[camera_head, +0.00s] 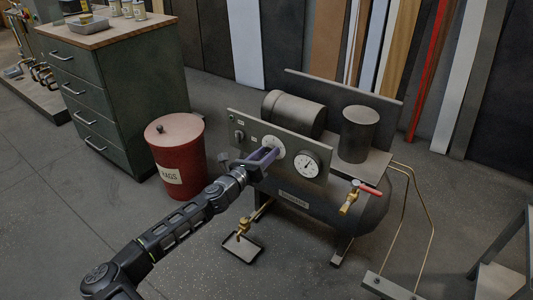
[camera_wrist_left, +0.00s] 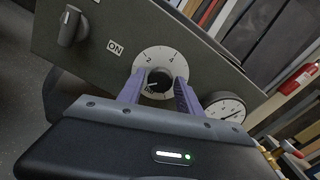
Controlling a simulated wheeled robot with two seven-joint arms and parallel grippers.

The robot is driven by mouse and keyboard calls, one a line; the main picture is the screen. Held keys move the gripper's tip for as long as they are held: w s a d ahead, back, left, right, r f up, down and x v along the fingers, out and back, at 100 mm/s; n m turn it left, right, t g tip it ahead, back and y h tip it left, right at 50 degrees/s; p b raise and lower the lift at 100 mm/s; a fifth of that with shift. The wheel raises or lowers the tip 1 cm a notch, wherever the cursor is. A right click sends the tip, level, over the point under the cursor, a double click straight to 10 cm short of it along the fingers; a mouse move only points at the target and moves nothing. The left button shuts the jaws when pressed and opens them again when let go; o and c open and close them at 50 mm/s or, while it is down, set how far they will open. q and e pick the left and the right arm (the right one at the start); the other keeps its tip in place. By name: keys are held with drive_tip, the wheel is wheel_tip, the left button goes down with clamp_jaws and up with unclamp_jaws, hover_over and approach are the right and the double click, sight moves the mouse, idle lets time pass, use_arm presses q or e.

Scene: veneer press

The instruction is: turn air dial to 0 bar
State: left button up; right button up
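The air dial (camera_wrist_left: 158,80) is a dark round knob on a white scale plate with the marks 2 and 4 readable. Its pale pointer line seems to aim at the lower left; the lower marks are too small or hidden to read. In the head view the white dial plate (camera_head: 274,145) shows on the compressor's grey panel. My left gripper (camera_wrist_left: 160,88) has its two purple fingers apart, one on each side of the knob, with narrow gaps seeming to show. In the head view this gripper (camera_head: 264,156) is at the panel, covering the knob. My right gripper is not in view.
A pressure gauge (camera_head: 306,164) sits right of the dial, and a switch (camera_wrist_left: 70,26) marked ON is to its left. A red bin (camera_head: 178,160) stands left of the compressor. A red-handled brass valve (camera_head: 352,197) sticks out at the right. A small black tray (camera_head: 240,248) lies on the floor.

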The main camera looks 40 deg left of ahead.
use_arm(q)
drive_tip(key=shift+o, duration=1.2)
drive_tip(key=shift+r, duration=0.1)
drive_tip(key=s+p, duration=0.2)
drive_tip(key=s, duration=0.5)
drive_tip(key=shift+s, duration=0.4)
